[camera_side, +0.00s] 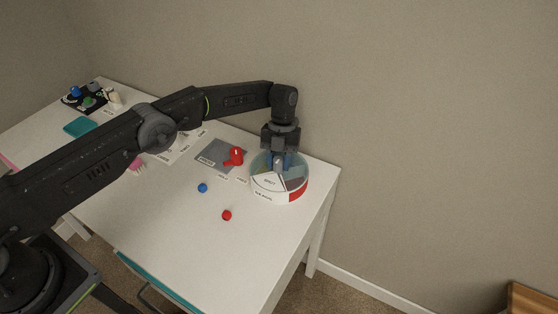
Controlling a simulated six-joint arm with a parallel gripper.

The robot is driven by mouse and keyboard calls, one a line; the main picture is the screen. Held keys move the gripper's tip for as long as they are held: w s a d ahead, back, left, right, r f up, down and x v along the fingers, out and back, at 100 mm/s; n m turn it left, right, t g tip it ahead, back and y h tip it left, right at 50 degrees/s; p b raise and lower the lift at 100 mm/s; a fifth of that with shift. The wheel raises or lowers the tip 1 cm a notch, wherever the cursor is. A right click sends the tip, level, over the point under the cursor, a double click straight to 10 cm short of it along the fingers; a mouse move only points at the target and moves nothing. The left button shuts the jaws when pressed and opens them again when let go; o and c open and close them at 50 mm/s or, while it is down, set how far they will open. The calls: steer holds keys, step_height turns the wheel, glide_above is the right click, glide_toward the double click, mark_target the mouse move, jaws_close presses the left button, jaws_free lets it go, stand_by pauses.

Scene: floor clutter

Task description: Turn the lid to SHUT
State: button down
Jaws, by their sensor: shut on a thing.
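A round container with a lid (279,183) stands near the right end of the white table. My gripper (279,163) points down over the lid from above. I cannot read the word SHUT or tell which way the lid is turned.
A blue ball (202,188) and a red ball (227,215) lie on the white table (185,235). A red object (235,157) rests on a grey mat (213,152) left of the container. A teal item (80,127) lies farther left. The table's front is mostly clear.

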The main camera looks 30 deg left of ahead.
mark_target(277, 164)
steer(key=shift+m, duration=0.4)
steer(key=c, duration=0.8)
jaws_free()
steer(key=shift+o, duration=0.2)
steer(key=shift+r, duration=0.5)
step_height(277, 164, up, 3)
steer(key=shift+r, duration=0.1)
steer(key=s+a+r, duration=0.2)
steer(key=a+r, duration=0.5)
steer(key=a, duration=0.4)
steer(key=shift+a, duration=0.3)
steer(key=shift+s, duration=0.1)
